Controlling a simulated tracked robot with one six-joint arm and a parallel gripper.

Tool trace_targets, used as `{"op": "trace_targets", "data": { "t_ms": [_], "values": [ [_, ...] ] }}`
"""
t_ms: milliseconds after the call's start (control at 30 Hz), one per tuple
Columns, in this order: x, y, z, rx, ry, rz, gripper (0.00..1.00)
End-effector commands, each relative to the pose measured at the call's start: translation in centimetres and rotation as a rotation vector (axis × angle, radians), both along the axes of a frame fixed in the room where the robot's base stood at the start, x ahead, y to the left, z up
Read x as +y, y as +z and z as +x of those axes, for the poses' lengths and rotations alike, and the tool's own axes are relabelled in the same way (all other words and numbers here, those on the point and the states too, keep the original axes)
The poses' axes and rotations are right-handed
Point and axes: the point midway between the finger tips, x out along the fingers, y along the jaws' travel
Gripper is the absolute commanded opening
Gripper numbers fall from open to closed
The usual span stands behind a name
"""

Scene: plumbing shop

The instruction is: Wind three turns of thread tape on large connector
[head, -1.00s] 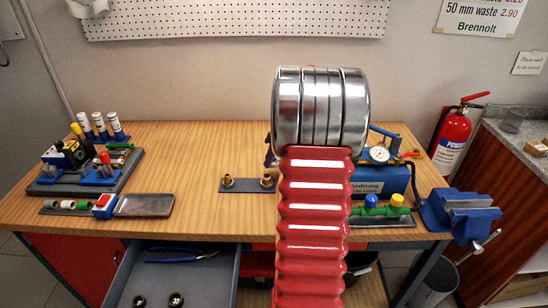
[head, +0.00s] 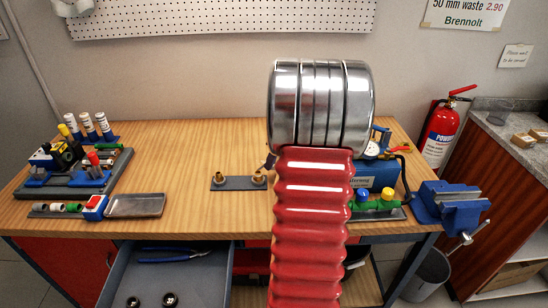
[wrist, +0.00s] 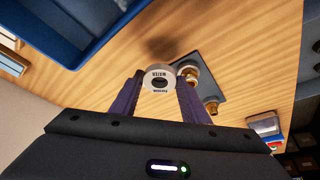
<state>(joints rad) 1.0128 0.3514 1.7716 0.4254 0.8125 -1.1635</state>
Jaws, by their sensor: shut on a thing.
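My gripper (wrist: 160,92) is shut on a white roll of thread tape (wrist: 159,89), which sits between its two purple fingertips. In the wrist view the roll's printed face is towards the camera. Just beyond it stand two brass connectors on a grey plate (wrist: 205,79); the smaller one (wrist: 212,108) is clear, while the nearer one (wrist: 190,76) is partly covered by the roll. In the head view both brass connectors (head: 219,177) stand upright on the plate, left of my arm. My arm hides most of the gripper there, and whether roll and connector touch cannot be told.
A rack of small parts (head: 75,180) and a grey tray (head: 134,205) are at the bench's left. A drawer (head: 200,270) is open in front. A blue box (head: 375,175) and a vise (head: 452,205) are at right.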

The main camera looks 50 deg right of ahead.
Motion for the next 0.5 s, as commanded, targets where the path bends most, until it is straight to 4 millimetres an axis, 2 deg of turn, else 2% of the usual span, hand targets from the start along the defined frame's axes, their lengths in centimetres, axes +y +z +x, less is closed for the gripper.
{"op": "trace_targets", "data": {
  "t_ms": [200, 500],
  "values": [
    [0.6, 0.0, -1.4, 0.001, 0.0, 0.0, 0.2],
    [0.6, 0.0, -1.5, 0.001, 0.001, 0.001, 0.2]
  ]
}}
